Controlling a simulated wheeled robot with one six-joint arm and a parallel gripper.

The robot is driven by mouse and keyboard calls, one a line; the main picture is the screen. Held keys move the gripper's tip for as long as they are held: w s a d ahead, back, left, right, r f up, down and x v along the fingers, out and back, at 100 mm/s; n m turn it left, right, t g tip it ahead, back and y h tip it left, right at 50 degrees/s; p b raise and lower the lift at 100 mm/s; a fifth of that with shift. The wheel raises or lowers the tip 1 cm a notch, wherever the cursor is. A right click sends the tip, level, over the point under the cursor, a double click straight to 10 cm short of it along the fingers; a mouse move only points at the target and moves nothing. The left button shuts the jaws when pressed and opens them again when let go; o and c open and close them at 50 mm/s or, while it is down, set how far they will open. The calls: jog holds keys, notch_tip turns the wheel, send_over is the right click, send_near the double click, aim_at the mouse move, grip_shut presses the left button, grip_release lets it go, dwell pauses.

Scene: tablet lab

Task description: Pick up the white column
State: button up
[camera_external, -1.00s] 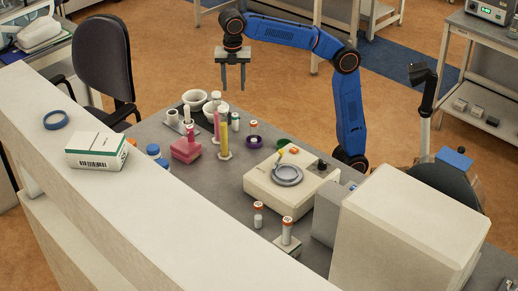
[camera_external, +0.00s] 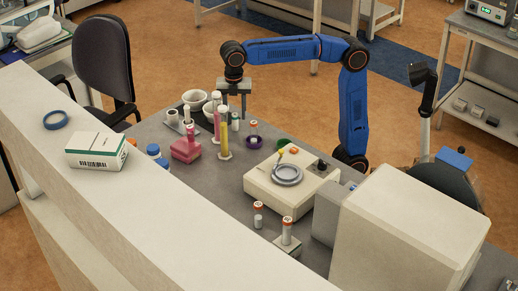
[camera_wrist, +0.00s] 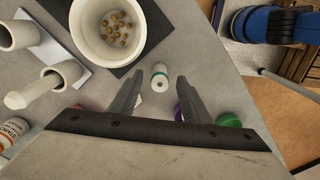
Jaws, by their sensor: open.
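A slim white column with a green band (camera_external: 235,122) stands on the grey bench in the external view. It also shows in the wrist view (camera_wrist: 160,77), seen from above between and just beyond my fingertips. My gripper (camera_external: 233,112) points down above it, with its fingers spread to either side. In the wrist view my gripper (camera_wrist: 158,84) is open and nothing is held in it. A gap between the fingertips and the column cannot be judged exactly.
A white bowl (camera_wrist: 101,50) with brown pellets lies close by. Pink (camera_external: 216,123) and yellow (camera_external: 225,138) columns stand near the white one.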

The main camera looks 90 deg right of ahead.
jog(key=shift+f, duration=1.05)
grip_shut()
